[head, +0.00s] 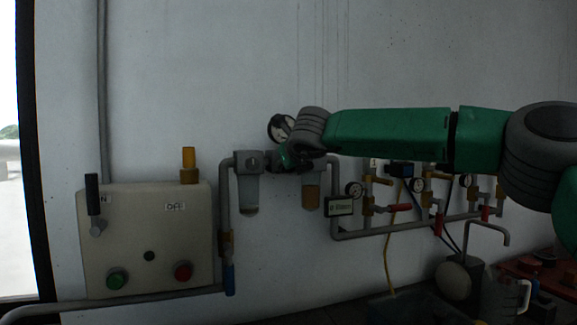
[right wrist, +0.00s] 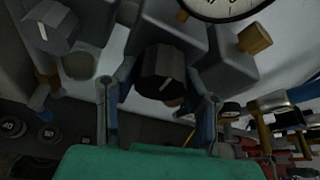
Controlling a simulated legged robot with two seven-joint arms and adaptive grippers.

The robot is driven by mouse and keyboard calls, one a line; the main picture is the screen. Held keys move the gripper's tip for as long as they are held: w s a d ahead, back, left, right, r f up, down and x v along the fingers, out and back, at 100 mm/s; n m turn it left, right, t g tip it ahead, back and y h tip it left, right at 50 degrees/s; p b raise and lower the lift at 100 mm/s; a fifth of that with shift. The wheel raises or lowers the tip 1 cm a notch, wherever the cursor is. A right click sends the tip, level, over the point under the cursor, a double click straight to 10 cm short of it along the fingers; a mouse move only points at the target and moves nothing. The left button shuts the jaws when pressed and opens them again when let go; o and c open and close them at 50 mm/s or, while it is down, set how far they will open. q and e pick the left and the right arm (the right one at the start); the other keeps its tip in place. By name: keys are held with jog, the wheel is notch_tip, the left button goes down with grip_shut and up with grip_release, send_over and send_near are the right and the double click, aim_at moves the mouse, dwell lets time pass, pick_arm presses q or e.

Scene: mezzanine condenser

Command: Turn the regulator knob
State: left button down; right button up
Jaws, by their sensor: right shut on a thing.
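The regulator knob (right wrist: 158,72) is black and faceted with a white mark, and shows in the middle of the right wrist view. My right gripper (right wrist: 160,88) has one finger on each side of it and is shut on it. In the head view my green right arm reaches in from the right, and its gripper (head: 287,158) is at the regulator on the wall piping. There the wrist and gripper hide the knob. My left gripper is in neither view.
A round gauge (head: 280,127) sits just above the gripper. A filter bowl (head: 248,190) hangs to the left and another bowl (head: 311,196) below right. A control box (head: 147,240) is at left. Valves and pipes (head: 400,208) run along the wall at right.

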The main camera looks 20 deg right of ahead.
jog(key=shift+f+m, duration=0.3)
jog(key=shift+f, duration=0.2)
jog(key=o, duration=1.1)
jog(key=shift+o, duration=0.2)
jog(key=shift+w+r, duration=0.1)
jog(key=shift+r, duration=0.1)
